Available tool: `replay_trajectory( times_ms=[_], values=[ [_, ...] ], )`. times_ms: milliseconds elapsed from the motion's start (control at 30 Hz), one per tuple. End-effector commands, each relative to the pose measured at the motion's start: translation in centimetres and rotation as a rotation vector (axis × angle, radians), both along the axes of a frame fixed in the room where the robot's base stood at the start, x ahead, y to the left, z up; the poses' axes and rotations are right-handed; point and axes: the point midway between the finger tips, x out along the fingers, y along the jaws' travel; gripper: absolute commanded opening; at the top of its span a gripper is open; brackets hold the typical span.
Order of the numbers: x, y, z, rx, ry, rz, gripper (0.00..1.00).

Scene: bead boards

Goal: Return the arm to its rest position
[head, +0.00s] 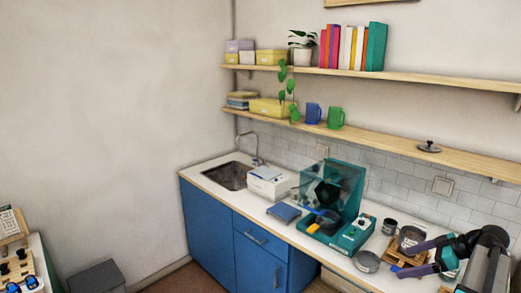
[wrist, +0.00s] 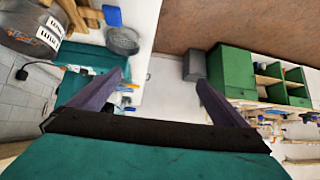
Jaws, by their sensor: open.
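My gripper (head: 401,260) is at the lower right in the head view, over the right part of the counter. Its two purple fingers are spread apart and point left, with nothing between them. In the wrist view my gripper (wrist: 161,79) also shows open and empty, with a strip of white surface and brown floor beyond the gap. The fingers overlap a wooden stand (head: 389,257) in the head view; I cannot tell whether they touch it. My arm comes in from the right edge.
The white counter (head: 232,200) carries a teal machine (head: 340,205), a white box (head: 268,184), a round grey dish (head: 367,262) and a metal pot (head: 411,237). Shelves (head: 400,142) run above. A grey bin (head: 97,278) stands at the lower left, with floor to its right.

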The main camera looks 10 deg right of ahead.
Motion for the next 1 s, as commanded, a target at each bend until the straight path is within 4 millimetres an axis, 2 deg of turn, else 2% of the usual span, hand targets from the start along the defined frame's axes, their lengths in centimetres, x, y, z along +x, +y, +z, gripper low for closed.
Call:
replay_trajectory(
  times_ms=[167,267,500,767,1000],
  values=[
    [2.4,3.2,-2.8,0.028,0.017,0.059,0.97],
    [4.1,5.9,-5.0,0.051,0.032,0.104,0.97],
    [7.1,14.1,-11.5,0.110,0.095,0.230,0.97],
    [8.1,23.2,-19.0,0.146,0.194,0.356,0.97],
    [6.9,31.4,-26.1,0.165,0.324,0.443,0.97]
  ],
)
